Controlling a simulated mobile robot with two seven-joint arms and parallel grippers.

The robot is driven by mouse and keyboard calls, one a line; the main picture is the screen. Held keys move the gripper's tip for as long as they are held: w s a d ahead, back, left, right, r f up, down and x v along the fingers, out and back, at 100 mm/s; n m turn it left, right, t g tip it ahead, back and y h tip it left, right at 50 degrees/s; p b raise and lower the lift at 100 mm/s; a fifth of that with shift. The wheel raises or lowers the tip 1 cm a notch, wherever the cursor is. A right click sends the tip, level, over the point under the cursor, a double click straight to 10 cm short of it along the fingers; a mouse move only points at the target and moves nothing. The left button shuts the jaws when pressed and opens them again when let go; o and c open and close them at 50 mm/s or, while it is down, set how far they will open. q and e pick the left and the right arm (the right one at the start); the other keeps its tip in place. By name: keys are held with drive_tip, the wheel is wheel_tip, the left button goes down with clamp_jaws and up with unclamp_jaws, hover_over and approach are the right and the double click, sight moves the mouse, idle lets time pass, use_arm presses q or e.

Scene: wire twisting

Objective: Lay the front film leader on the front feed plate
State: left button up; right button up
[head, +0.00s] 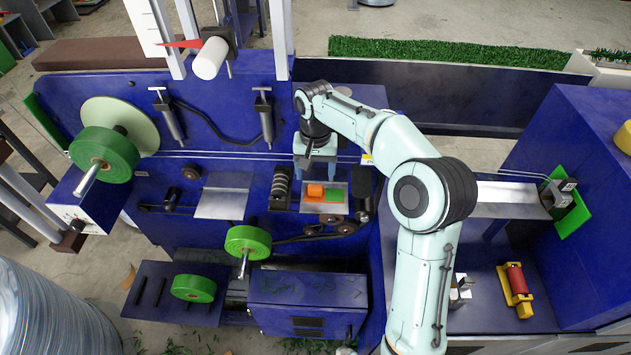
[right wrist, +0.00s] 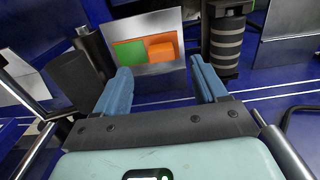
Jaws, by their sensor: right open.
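A small metal plate (head: 338,206) on the blue machine carries an orange piece (head: 315,190) and a flat green patch (head: 333,194) side by side. I take this plate for the front feed plate and the orange piece for the film leader, but the pictures do not settle it. My right gripper (head: 316,172) is above and just behind the plate. In the right wrist view its blue fingers (right wrist: 160,75) are spread and empty. The plate (right wrist: 150,70), orange piece (right wrist: 161,50) and green patch (right wrist: 130,54) show beyond the fingertips. My left gripper is out of view.
A dark ringed roller (head: 281,188) stands left of the plate, and a dark cylinder (head: 364,190) right of it. Green rolls (head: 248,242) sit on spindles at the front and left. Another metal plate (head: 222,200) further left is bare.

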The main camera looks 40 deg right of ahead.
sight(315, 190)
wheel_tip(315, 190, up, 4)
drive_tip(key=shift+r, duration=0.2)
idle(0.6)
